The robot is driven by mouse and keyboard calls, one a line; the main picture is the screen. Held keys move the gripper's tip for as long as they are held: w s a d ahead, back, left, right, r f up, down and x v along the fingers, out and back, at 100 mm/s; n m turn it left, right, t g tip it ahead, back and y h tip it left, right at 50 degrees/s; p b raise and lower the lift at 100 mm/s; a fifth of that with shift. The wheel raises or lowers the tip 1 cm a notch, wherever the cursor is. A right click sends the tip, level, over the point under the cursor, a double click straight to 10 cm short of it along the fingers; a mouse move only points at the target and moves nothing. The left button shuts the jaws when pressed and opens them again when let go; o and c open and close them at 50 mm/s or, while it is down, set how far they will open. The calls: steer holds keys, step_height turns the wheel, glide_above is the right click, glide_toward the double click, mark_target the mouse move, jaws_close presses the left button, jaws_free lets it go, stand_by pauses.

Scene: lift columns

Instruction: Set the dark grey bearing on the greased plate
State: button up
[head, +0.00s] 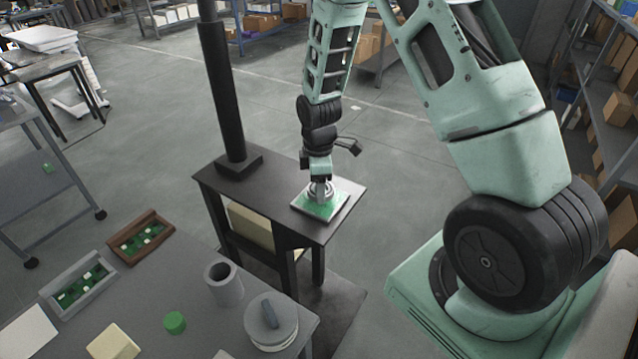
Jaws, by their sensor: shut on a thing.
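The greased plate (334,208) is a square board with a green top and pale edge, lying on the small dark table. My gripper (320,184) points down over the middle of the plate. It is shut on a small grey ring-shaped thing, the bearing (313,194), which looks lighter than dark grey here. The bearing is at or just above the plate's green top; I cannot tell if it touches. The fingers hide part of the bearing.
A black column (218,90) rises from the back left of the dark table (270,208). The grey bench (200,325) in front holds a grey cup (223,284), a lidded round pot (272,325), a green cylinder (175,323), a cream block (113,342) and two trays (140,237) of green pieces.

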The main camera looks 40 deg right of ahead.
steer(key=shift+f, duration=0.2)
steer(key=shift+f+b, duration=0.2)
steer(key=shift+b, duration=0.1)
steer(key=shift+f, duration=0.1)
stand_by(0.3)
steer(key=shift+f, duration=0.35)
steer(key=shift+f, duration=0.15)
stand_by(0.4)
steer(key=o, duration=1.6)
steer(key=shift+r, duration=0.2)
steer(key=shift+r+p, duration=0.45)
steer(key=shift+r, duration=0.25)
